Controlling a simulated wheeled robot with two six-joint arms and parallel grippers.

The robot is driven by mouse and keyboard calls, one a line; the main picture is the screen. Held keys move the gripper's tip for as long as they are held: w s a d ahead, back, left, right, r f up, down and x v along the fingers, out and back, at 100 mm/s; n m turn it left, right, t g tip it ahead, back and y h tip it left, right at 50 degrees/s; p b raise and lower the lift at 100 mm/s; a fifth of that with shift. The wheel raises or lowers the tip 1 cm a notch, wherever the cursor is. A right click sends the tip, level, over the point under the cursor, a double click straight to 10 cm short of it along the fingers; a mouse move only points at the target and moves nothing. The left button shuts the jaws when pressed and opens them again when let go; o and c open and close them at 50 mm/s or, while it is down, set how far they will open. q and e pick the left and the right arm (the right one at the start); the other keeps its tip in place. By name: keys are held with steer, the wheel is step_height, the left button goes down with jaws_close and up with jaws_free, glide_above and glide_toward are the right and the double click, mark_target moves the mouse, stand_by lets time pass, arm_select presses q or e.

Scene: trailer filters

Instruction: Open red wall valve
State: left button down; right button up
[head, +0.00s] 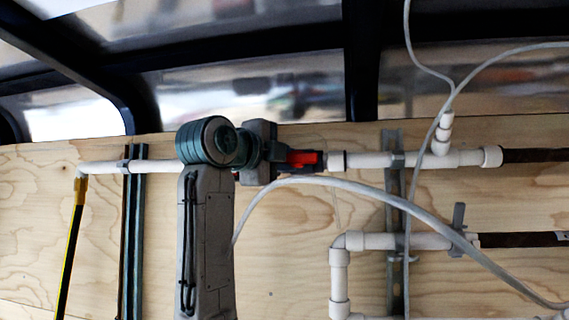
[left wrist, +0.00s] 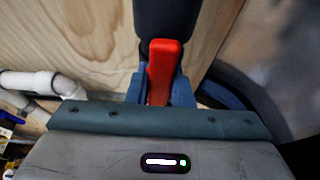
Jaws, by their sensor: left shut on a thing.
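The red wall valve handle (head: 302,158) shows in the head view on the upper white pipe, lying along the pipe's line. My left gripper (head: 290,160) is at the valve, its arm coming up from below. In the left wrist view the red handle (left wrist: 162,70) stands between the blue-grey fingers of my left gripper (left wrist: 160,92), which is shut on it. The valve body is mostly hidden behind the gripper and wrist. My right gripper is not in view.
The white upper pipe (head: 465,158) runs along a plywood wall (head: 290,240). A lower white pipe (head: 370,241) with a grey lever (head: 458,225) lies below right. A pale hose (head: 440,225) loops across the front. A yellow-and-black hose (head: 73,235) hangs at left.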

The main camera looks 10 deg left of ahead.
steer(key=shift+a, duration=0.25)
arm_select(q)
steer(key=c, duration=1.3)
jaws_free()
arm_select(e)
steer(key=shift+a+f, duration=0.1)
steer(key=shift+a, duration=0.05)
arm_select(q)
steer(key=shift+s, duration=0.1)
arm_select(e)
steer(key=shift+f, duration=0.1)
arm_select(q)
steer(key=b+v, duration=0.5)
steer(key=v, duration=0.5)
steer(key=shift+s+a+b, duration=0.2)
steer(key=shift+s+b, duration=0.1)
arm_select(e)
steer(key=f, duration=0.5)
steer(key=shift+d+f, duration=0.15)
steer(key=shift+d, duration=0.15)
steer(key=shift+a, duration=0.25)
